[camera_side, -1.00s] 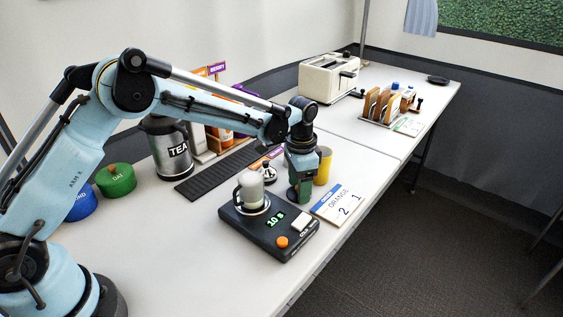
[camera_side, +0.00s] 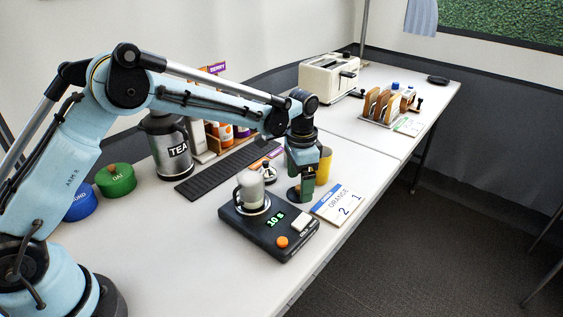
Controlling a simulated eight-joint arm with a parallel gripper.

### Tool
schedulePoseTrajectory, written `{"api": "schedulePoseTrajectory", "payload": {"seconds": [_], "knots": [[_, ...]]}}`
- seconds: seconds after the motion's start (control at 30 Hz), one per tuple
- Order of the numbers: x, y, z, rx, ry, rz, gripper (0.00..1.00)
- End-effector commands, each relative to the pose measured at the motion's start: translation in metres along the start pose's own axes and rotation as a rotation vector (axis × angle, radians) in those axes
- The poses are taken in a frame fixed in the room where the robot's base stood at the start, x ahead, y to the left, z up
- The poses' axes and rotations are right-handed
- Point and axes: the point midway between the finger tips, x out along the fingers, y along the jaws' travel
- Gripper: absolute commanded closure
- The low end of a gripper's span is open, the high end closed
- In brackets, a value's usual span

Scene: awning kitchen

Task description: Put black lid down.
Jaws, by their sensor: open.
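My gripper (camera_side: 301,190) is open and low over the table, just behind the right back edge of the black scale (camera_side: 262,243). A dark, round, flat piece (camera_side: 292,195) shows at its fingertips and looks like the black lid. It appears to be at table level, partly hidden by the fingers; I cannot tell if they touch it. A glass jar with pale contents (camera_side: 251,188) stands on the scale's round plate, and the scale display reads about 10.
A yellow mug (camera_side: 324,166) stands close behind my gripper. A black slatted mat (camera_side: 225,171), a TEA canister (camera_side: 171,150) and a green OAT tin (camera_side: 115,180) are left. A toaster (camera_side: 327,80) and toast rack (camera_side: 384,103) stand farther back.

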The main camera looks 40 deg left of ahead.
Motion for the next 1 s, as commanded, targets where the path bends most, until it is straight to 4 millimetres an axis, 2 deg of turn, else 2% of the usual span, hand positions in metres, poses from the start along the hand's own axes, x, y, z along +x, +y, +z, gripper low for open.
{"api": "schedulePoseTrajectory", "payload": {"seconds": [0.2,0.4,0.7,0.87,1.0], "knots": [[-0.046,0.0,0.001,0.0,0.0,0.0,0.1],[-0.082,0.0,0.0,0.0,0.0,0.0,0.1],[-0.107,0.0,0.002,-0.006,0.005,-0.002,0.1],[-0.125,0.001,0.018,-0.051,0.048,-0.022,0.1],[-0.144,0.005,0.046,-0.126,0.12,-0.053,0.1]]}}
